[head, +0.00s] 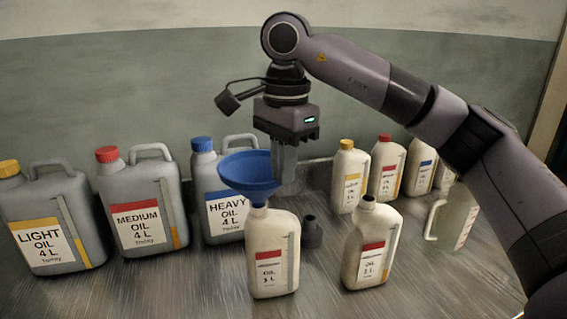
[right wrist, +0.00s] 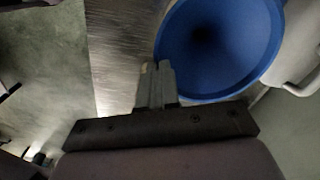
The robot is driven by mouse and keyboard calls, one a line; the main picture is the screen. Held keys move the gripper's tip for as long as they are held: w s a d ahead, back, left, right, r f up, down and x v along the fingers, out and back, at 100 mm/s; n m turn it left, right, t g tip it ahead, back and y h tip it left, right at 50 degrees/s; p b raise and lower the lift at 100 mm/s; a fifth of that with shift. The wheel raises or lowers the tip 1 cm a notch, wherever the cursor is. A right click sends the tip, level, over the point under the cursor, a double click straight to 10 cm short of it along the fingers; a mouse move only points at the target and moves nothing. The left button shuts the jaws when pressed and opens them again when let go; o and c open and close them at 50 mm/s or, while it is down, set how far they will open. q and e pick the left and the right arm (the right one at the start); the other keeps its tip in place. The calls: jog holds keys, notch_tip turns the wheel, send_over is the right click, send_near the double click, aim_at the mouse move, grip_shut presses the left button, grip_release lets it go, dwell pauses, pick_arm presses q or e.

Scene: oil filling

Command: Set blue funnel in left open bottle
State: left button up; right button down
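The blue funnel (head: 248,172) sits upright over the left open bottle (head: 272,250), a cream bottle with a red-banded label. Its narrow end meets the bottle's mouth and its spout is hidden, apparently inside the neck. My right gripper (head: 284,185) points down at the funnel's right side. In the right wrist view its fingers (right wrist: 157,75) are close together at the rim of the funnel (right wrist: 218,45), apparently pinching it. The right open bottle (head: 371,245) stands apart to the right with its dark mouth uncovered. My left gripper is not in view.
Large grey cans of light (head: 47,222), medium (head: 142,208) and heavy oil (head: 222,185) stand at left. Several small capped bottles (head: 349,178) stand at back right. A translucent jug (head: 455,218) is at far right. A small dark cylinder (head: 312,235) stands behind the left open bottle.

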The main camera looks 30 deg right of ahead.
jog(key=shift+f, duration=0.35)
jog(key=c, duration=1.3)
grip_release()
jog(key=shift+r, duration=0.1)
notch_tip(320, 180, up, 7)
jog(key=p, duration=0.1)
jog(key=shift+s, duration=0.15)
jog(key=shift+s, duration=0.1)
